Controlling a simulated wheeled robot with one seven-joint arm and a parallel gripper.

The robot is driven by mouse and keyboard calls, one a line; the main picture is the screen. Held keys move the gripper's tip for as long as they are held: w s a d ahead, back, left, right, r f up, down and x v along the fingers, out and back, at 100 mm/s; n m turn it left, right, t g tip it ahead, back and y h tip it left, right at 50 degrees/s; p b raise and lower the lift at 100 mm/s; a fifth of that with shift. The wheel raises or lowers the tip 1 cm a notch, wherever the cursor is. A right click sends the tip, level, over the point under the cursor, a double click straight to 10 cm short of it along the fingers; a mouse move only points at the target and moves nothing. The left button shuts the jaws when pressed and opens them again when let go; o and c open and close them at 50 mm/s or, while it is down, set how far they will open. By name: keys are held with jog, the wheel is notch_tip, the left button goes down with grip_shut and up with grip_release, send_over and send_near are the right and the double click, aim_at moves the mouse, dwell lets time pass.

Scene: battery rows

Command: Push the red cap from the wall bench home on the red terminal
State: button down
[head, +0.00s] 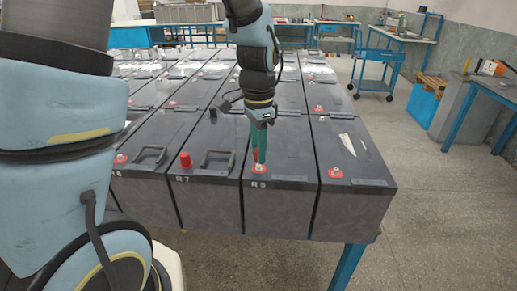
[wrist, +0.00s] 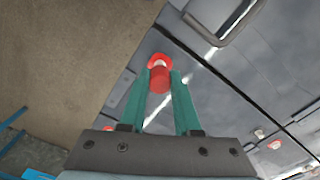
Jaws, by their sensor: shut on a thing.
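My gripper (head: 259,160) points down over the front row of batteries, its green fingers shut on the red cap. In the wrist view, the red cap (wrist: 159,80) sits between the fingertips (wrist: 160,84). Just past it is the red terminal (wrist: 160,59), a red ring with a pale post. In the head view, this terminal (head: 259,169) is on the battery (head: 282,165) right of the one marked R7, directly below the fingertips. The pale post shows between cap and ring, so the cap is not flush. Whether it touches the post, I cannot tell.
The R7 battery has a red cap (head: 185,160) on its terminal and a black handle (head: 217,160). The battery at the right end has an uncapped red terminal (head: 336,172) and a pale strip (head: 347,144).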

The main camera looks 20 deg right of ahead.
jog(key=shift+f+b, duration=0.8)
jog(key=shift+f, duration=0.65)
dwell(1.3)
jog(key=c, duration=0.5)
grip_release()
jog(key=shift+c, duration=0.2)
jog(key=shift+o, duration=0.2)
jog(key=o, duration=0.4)
jog(key=shift+o, duration=0.2)
jog(key=shift+r, duration=0.15)
jog(key=shift+r+p, duration=3.05)
jog(key=shift+r, duration=0.35)
